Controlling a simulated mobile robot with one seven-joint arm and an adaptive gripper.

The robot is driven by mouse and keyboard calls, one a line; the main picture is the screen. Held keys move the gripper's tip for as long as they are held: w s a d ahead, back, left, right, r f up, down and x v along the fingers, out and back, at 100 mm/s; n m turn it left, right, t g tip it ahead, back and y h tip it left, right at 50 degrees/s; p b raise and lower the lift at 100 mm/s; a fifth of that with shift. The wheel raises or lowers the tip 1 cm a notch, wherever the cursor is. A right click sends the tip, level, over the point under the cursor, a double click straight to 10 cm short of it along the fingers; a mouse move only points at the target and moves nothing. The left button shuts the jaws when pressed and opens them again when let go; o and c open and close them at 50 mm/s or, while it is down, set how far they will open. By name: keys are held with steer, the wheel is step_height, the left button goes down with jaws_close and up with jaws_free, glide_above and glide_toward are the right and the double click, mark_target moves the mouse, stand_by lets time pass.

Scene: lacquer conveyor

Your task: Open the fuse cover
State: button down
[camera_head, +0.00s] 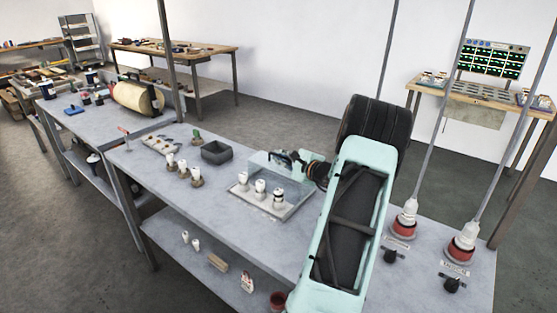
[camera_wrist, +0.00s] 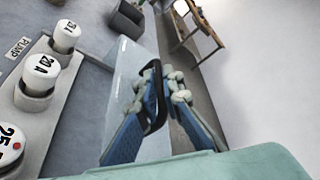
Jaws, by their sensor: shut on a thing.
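The fuse cover (camera_head: 297,185) is a clear, see-through box-like cover on a flat base on the workbench. Its pane also shows in the wrist view (camera_wrist: 122,85), and a black loop handle (camera_wrist: 153,95) stands at its edge. My gripper (camera_wrist: 160,92) has blue and grey fingers, shut on the black handle. In the head view my gripper (camera_head: 288,160) is at the cover's far upper side. White fuses (camera_head: 260,186) stand in a row at the cover; in the wrist view, fuses (camera_wrist: 42,72) show to the left of the pane. I cannot tell how far the cover is tilted.
A dark grey bin (camera_head: 216,152) and loose fuses on holders (camera_head: 183,170) stand left of the cover. Two red-and-white plugs (camera_head: 405,218) (camera_head: 463,243) with cables stand at the bench's right. My arm hides the bench between.

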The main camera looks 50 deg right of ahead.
steer(key=shift+d+r, duration=0.1)
steer(key=c, duration=2.4)
jaws_free()
steer(key=v, duration=1.2)
steer(key=shift+d, duration=0.1)
